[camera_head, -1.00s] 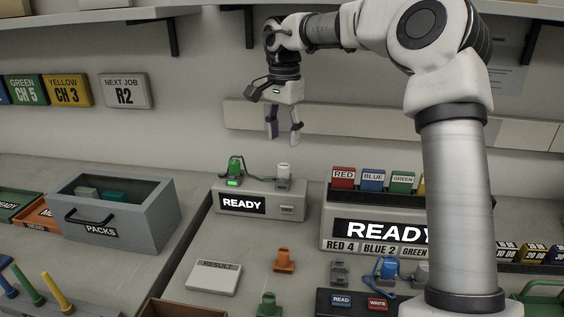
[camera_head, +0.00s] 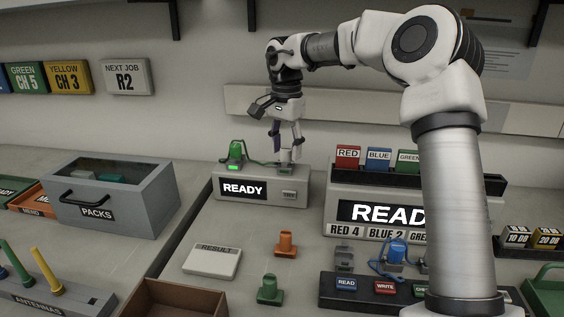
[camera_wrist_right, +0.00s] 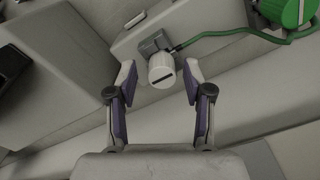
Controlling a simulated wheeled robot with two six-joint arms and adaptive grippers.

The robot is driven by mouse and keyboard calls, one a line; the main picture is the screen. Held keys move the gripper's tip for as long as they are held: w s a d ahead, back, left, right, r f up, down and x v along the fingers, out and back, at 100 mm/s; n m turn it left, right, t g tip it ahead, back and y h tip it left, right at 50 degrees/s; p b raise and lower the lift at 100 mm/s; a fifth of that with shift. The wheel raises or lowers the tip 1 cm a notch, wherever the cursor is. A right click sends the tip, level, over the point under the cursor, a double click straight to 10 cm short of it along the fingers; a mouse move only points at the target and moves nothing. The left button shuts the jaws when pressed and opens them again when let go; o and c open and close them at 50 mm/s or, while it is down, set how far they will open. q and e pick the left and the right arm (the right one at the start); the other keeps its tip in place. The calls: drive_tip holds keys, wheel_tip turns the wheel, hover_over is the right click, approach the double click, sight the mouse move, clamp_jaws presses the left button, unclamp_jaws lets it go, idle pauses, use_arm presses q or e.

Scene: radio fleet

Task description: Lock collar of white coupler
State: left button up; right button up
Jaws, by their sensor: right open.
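The white coupler (camera_wrist_right: 162,72) shows in the right wrist view as a white cylinder with a dark slot on its end. It sits on a grey block joined to a green cable. My right gripper (camera_wrist_right: 160,78) is open, with one finger on each side of the coupler and a gap on both sides. In the head view the right gripper (camera_head: 286,157) points down over the right end of the READY box (camera_head: 262,183), and it largely hides the coupler there. My left gripper is not in view.
A green coupler (camera_head: 235,153) with a lit green light stands on the left of the same box, linked by the green cable. The grey PACKS bin (camera_head: 112,205) is to the left. A larger READY station (camera_head: 345,215) stands to the right. Orange (camera_head: 286,244) and green (camera_head: 269,290) pieces stand in front.

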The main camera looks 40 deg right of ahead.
drive_tip(key=shift+w+d+f, duration=0.15)
drive_tip(key=shift+f, duration=0.15)
drive_tip(key=shift+r, duration=0.1)
drive_tip(key=c, duration=0.9)
drive_tip(key=shift+r+m+p, duration=0.15)
drive_tip(key=shift+m+p, duration=0.25)
drive_tip(key=shift+p, duration=0.15)
drive_tip(key=shift+m+p, duration=0.95)
drive_tip(key=shift+m, duration=0.55)
drive_tip(key=shift+f+m+p, duration=0.25)
drive_tip(key=shift+m+p, duration=0.1)
drive_tip(key=shift+m, duration=0.05)
